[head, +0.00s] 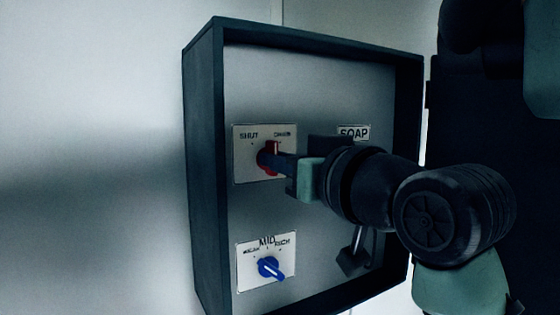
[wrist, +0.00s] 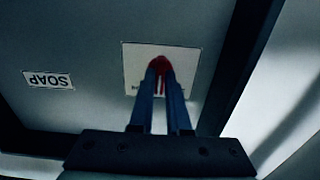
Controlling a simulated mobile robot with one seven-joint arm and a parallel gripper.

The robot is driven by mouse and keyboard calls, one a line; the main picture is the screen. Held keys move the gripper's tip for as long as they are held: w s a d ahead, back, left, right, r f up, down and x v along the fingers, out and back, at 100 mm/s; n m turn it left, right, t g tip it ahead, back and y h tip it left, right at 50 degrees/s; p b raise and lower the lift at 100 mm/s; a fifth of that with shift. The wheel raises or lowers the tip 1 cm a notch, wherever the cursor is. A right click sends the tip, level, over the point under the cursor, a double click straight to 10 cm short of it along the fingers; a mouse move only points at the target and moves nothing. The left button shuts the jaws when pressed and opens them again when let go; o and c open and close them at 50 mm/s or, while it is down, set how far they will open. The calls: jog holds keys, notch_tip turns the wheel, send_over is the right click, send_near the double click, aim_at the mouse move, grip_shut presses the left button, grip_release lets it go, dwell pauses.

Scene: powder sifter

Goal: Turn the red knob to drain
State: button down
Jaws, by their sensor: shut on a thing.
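The red knob (head: 265,158) sits on a white plate (head: 242,166) marked SHUT at the left and a partly legible word, seemingly DRAIN, at the right. My gripper (head: 274,160) reaches in from the right and is shut on the red knob. In the wrist view the gripper's two fingers (wrist: 160,88) close around the red knob (wrist: 161,64), whose top shows between the tips. The fingers cover much of the knob. Its handle seems to stand near upright, leaning toward the right-hand mark, but its exact setting is hard to tell.
A dark box frame (head: 203,160) surrounds the panel. Below is a blue knob (head: 270,268) on a plate marked MID and RICH. A SOAP label (head: 354,133) is at the right, with a dark hanging lever (head: 353,262) partly behind my arm. The left wall is bare.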

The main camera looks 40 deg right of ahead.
jog(key=shift+m+p, duration=0.6)
jog(key=shift+m, duration=3.7)
jog(key=shift+f, duration=0.1)
jog(key=c, duration=0.9)
grip_release()
jog(key=shift+m, duration=0.3)
jog(key=v, duration=1.3)
